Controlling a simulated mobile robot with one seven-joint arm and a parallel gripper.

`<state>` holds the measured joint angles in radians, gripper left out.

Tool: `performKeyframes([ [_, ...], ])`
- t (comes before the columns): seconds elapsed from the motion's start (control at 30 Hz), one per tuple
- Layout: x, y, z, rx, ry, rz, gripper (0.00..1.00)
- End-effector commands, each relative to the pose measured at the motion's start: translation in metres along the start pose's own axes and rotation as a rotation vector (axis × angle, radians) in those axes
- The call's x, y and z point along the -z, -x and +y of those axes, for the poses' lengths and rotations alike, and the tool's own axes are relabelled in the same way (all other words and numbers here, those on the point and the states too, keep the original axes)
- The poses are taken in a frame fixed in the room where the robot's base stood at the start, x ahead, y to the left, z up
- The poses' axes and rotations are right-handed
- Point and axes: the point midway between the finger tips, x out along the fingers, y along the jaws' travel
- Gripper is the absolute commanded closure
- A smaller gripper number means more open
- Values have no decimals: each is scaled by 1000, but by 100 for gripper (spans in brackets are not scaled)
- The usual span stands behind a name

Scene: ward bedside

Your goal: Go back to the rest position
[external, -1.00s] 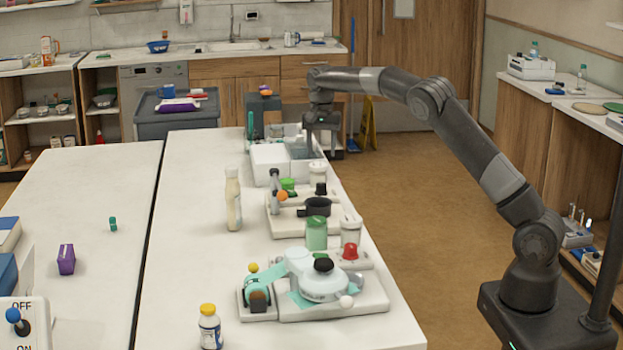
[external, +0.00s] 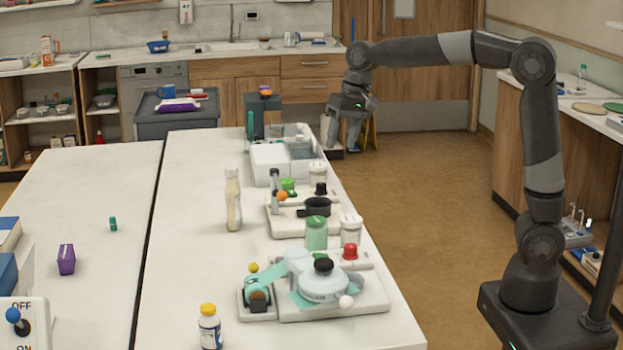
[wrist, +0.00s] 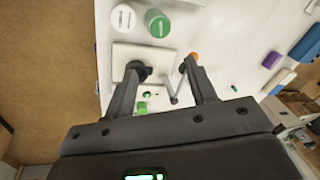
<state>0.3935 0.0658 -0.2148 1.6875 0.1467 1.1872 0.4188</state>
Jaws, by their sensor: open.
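My gripper (external: 345,146) hangs in the air past the right edge of the white table (external: 190,290), pointing down. Its two fingers are apart with nothing held between them. My arm is raised and bent, its elbow high at the right. In the wrist view my gripper (wrist: 162,66) shows both fingers spread, with the table and its items below and beyond them.
The floor right of the table is clear.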

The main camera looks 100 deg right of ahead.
Motion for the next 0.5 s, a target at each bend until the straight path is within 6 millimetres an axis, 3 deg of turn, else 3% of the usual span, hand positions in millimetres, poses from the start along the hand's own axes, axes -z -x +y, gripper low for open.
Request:
performKeyframes([
  [0.03, -23, 7, -5, 16, 57, 6, 48],
  [0.23, -107, 20, -15, 62, 295, 38, 48],
  [0.5, -215, 21, -2, 110, 623, 100, 48],
])
